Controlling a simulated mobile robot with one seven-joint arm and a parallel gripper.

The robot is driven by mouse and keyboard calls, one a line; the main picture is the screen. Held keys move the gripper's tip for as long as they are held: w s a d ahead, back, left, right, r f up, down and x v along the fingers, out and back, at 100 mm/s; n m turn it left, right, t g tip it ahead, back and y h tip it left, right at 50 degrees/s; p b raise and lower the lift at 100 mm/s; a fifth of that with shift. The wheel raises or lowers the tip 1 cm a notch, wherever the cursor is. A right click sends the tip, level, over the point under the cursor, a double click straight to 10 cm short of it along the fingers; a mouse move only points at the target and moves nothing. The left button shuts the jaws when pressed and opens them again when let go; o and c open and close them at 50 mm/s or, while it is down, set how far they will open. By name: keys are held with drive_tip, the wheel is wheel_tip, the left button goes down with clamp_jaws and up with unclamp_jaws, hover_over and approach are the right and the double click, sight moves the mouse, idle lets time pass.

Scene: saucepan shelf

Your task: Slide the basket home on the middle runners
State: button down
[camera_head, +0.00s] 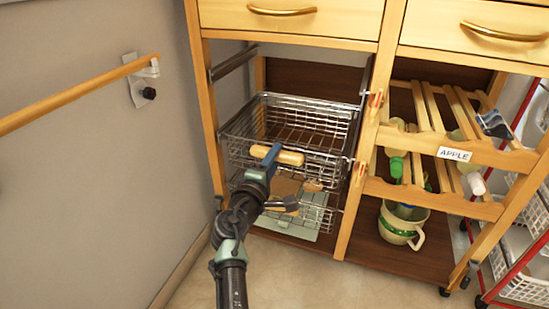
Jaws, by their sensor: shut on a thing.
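The wire basket (335,168) sits in the left bay of the wooden trolley, below a dark upper runner (232,62) that carries nothing. Its front lies close to the front posts, and I cannot tell exactly how far in it is. The runners directly under its sides are hidden by its wires. A light wooden handle (290,158) is on the basket's front. My gripper (270,155) reaches up from below and is shut on this handle. My arm and gripper hide part of the basket's front.
A lower wire basket (318,218) holds a pale green item and brown things. The right post (352,205) stands close beside the basket. A slatted rack labelled APPLE (455,155) and a green-and-cream pot (400,225) are right. A wall with a wooden rail (70,98) is left.

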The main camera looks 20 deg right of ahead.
drive_tip(key=c, duration=0.5)
unclamp_jaws()
